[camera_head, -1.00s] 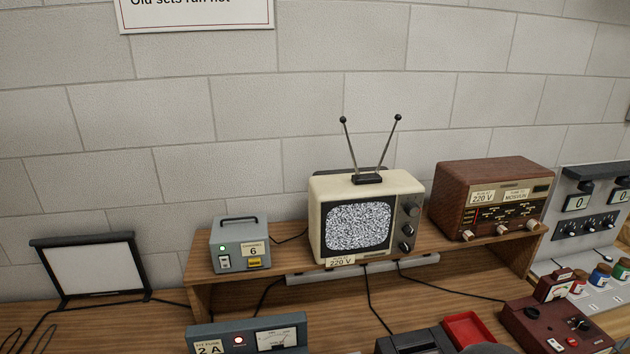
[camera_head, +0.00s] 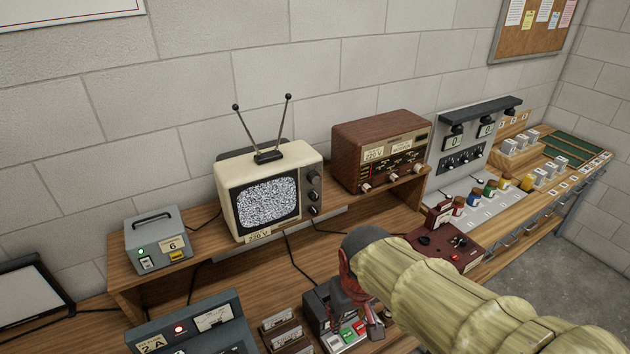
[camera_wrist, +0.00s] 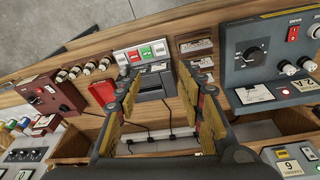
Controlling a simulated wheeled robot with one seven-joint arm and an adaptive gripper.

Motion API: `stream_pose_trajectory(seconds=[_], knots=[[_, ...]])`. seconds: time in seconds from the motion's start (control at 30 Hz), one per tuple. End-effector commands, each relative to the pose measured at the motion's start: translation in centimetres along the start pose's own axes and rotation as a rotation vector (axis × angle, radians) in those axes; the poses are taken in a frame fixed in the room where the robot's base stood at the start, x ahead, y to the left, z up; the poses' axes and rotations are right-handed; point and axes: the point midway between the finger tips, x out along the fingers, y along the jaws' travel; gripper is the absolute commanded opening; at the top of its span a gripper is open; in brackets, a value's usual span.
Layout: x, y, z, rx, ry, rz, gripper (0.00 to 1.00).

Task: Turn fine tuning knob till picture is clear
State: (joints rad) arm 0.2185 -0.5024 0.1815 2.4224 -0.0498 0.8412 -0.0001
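The cream television (camera_head: 266,200) stands on the wooden shelf with two rabbit-ear antennas up. Its screen (camera_head: 266,203) shows grey static. Several dark knobs (camera_head: 314,195) run down the right side of its front; which one is the fine tuning knob cannot be read. My gripper (camera_wrist: 165,88) is open and empty in the wrist view, its fingers wide apart above the bench. In the head view my arm comes in from the lower right, and the gripper end is near a dark device, in front of and below the television, apart from it. The television's knobs do not show in the wrist view.
A brown radio (camera_head: 381,152) stands right of the television and a grey power box (camera_head: 158,239) stands left. A maroon device (camera_head: 445,246) and a blue-grey meter unit (camera_head: 190,325) sit on the bench below. Black cables hang from the shelf.

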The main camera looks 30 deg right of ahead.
Motion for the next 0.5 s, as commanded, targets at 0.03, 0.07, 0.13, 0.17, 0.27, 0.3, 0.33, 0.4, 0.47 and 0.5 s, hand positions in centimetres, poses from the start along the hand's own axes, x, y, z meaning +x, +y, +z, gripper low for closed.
stream_pose_trajectory(seconds=[0.03,0.07,0.13,0.17,0.27,0.3,0.33,0.4,0.47,0.5], knots=[[-0.6,1.4,-1.1,0.014,-0.025,0.018,0.38],[-0.3,2.1,-1.8,0.020,-0.030,0.028,0.38],[0.6,3.9,-3.4,0.025,-0.031,0.051,0.38],[1.0,4.7,-4.2,0.023,-0.027,0.060,0.38],[2.7,7.3,-6.9,0.014,0.005,0.088,0.38],[3.5,8.4,-8.0,0.005,0.026,0.096,0.38],[4.1,9.1,-8.9,-0.006,0.045,0.101,0.38],[5.8,10.6,-11.1,-0.033,0.105,0.107,0.38],[7.1,11.5,-13.0,-0.062,0.167,0.106,0.38],[8.0,11.8,-14.2,-0.082,0.213,0.102,0.38]])
